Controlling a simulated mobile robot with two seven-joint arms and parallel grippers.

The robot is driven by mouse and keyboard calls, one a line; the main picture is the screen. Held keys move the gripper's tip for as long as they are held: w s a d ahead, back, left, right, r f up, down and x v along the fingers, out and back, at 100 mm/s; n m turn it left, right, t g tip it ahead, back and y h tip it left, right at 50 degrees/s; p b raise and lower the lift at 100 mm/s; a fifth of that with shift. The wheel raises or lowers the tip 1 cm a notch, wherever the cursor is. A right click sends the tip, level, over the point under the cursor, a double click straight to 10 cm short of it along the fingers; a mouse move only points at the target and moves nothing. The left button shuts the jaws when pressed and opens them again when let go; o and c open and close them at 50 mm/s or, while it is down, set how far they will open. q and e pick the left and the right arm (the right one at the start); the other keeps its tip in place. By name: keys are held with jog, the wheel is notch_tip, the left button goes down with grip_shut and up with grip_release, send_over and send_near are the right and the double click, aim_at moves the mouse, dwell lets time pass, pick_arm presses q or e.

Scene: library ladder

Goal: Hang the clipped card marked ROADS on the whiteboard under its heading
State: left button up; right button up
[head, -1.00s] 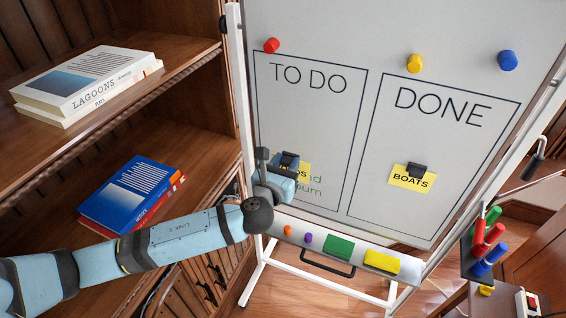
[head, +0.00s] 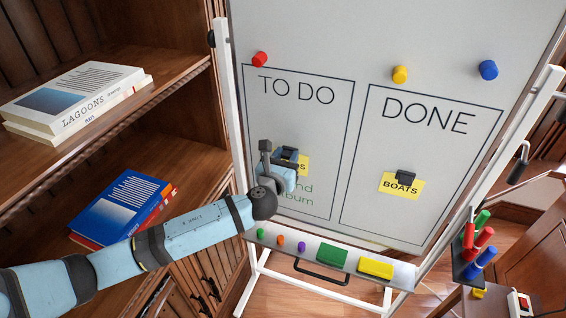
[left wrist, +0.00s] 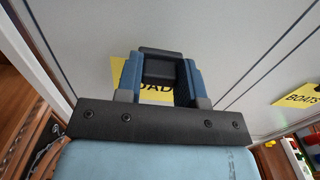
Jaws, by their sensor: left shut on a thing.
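The whiteboard (head: 430,60) has two outlined boxes headed TO DO (head: 296,90) and DONE (head: 428,113). My left gripper (head: 289,164) is shut on the black clip (left wrist: 162,69) of a yellow card, in front of the TO DO box. The card (head: 304,166) is partly hidden behind the fingers; the left wrist view shows "OAD" on it (left wrist: 118,70). I cannot tell whether clip or card touches the board. Another yellow card, BOATS (head: 385,182), hangs from a black clip (head: 406,177) in the DONE box. My right gripper is not in view.
Red (head: 260,59), yellow (head: 400,74) and blue (head: 488,70) magnets sit above the boxes. Green writing (head: 297,200) shows below the held card. The tray (head: 262,233) holds erasers and small magnets. A bookshelf (head: 190,75) stands close on the left; markers (head: 480,262) are at right.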

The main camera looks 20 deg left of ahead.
pick_arm(q)
jog(key=shift+w, duration=0.2)
dwell(0.4)
jog(key=shift+w, duration=0.5)
dwell(0.6)
jog(key=o, duration=1.1)
